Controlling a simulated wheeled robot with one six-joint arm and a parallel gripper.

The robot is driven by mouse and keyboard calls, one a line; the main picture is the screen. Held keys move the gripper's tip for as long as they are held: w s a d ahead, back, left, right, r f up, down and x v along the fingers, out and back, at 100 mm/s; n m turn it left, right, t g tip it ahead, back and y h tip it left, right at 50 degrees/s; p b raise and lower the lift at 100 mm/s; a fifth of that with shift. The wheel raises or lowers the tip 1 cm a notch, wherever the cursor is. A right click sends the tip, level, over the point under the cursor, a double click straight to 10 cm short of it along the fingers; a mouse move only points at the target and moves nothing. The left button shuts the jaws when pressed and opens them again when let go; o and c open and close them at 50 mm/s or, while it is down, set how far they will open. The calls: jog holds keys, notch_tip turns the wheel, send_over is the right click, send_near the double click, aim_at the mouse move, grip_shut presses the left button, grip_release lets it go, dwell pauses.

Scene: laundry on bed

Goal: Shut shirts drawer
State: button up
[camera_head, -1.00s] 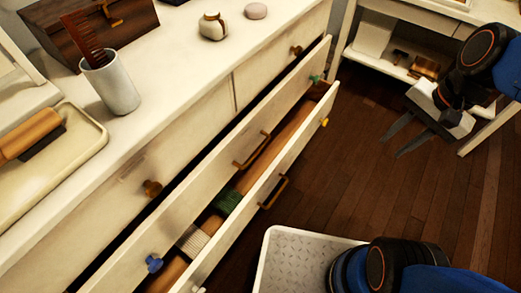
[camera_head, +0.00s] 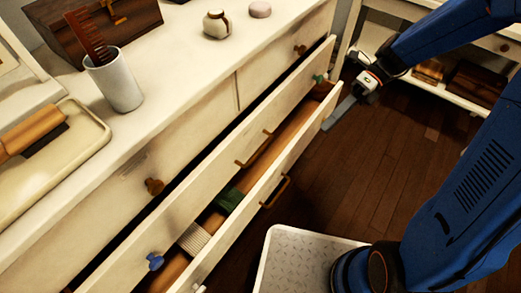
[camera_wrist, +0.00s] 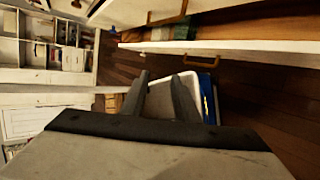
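A cream dresser has two long drawers pulled out: an upper one with a blue knob and a green knob on its front (camera_head: 215,165), and a lower one (camera_head: 245,205), out further, with a brass handle (camera_head: 275,192). No label shows which is the shirts drawer. A green folded item (camera_head: 229,200) and a striped whitish item (camera_head: 194,238) lie inside the lower one. My gripper (camera_head: 336,120) is open and empty, just outside the lower drawer's far right end; contact cannot be told. In the wrist view, my gripper's (camera_wrist: 160,80) fingers are apart below the drawer front (camera_wrist: 240,47).
A tray with a roller (camera_head: 60,150), a cup with a comb (camera_head: 117,82), a wooden box (camera_head: 95,25) and a small jar (camera_head: 216,24) stand on the dresser. A shelf unit (camera_head: 395,25) is behind my arm.

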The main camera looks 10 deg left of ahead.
aim_at(260, 150)
jog(key=w+a+f+m+g+y, duration=0.3)
jog(key=w+a+f+m, duration=0.3)
jog(key=m, duration=0.3)
jog(key=x, duration=1.2)
jog(key=r+x, duration=0.1)
jog(key=x, duration=0.6)
jog(key=shift+s+f, duration=0.1)
jog(key=shift+s, duration=0.05)
jog(key=shift+a, duration=0.1)
grip_shut()
